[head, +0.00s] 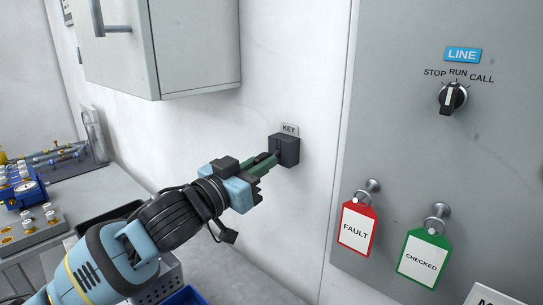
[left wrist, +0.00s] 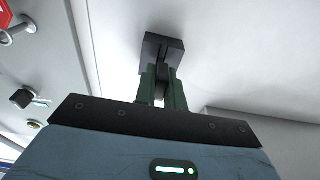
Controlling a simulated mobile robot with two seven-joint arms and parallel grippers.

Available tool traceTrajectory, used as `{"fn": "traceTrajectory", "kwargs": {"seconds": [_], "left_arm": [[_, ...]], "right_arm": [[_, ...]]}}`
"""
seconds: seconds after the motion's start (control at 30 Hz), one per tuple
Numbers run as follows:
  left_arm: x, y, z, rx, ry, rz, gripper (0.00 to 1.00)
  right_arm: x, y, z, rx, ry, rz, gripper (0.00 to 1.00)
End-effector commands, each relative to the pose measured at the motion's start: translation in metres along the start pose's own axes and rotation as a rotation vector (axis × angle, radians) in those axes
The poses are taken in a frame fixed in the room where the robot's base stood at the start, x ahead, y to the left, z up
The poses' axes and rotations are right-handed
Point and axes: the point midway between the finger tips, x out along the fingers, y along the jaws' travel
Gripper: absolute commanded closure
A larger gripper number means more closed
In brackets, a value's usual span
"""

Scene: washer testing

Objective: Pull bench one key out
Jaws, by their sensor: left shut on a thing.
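A small dark key box (head: 285,149) is fixed to the white wall under a label reading KEY (head: 289,128). My left gripper (head: 271,158) reaches up to the front of this box, with its green fingers pointing at it. In the left wrist view the fingers (left wrist: 162,80) are shut on a dark, narrow piece, the key (left wrist: 162,74), in front of the box (left wrist: 163,50). Most of the key is hidden between the fingers. I cannot tell how deep it sits in the box. My right gripper is not in view.
A grey wall cabinet (head: 200,45) hangs above left of the key box. The grey panel at right carries a STOP RUN CALL knob (head: 452,98), a red FAULT tag (head: 357,228) and a green CHECKED tag (head: 423,258) on pegs. A bench with fittings stands at far left.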

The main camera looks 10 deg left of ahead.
Motion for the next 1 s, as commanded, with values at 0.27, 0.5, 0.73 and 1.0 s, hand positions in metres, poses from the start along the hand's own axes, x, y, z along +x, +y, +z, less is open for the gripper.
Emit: {"fn": "traceTrajectory", "kwargs": {"seconds": [0.27, 0.5, 0.73, 1.0], "left_arm": [[-0.010, 0.000, 0.000, 0.001, -0.002, -0.001, 1.00], [-0.018, 0.000, 0.000, 0.000, -0.001, 0.000, 1.00], [-0.026, 0.000, 0.000, 0.001, -0.001, -0.001, 1.00], [-0.034, 0.000, -0.001, 0.001, 0.000, 0.000, 1.00]], "right_arm": [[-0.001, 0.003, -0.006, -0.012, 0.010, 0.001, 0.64], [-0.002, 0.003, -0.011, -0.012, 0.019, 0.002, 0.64], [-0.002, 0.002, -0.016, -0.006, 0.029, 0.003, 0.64], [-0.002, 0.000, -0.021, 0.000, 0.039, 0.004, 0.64]]}}
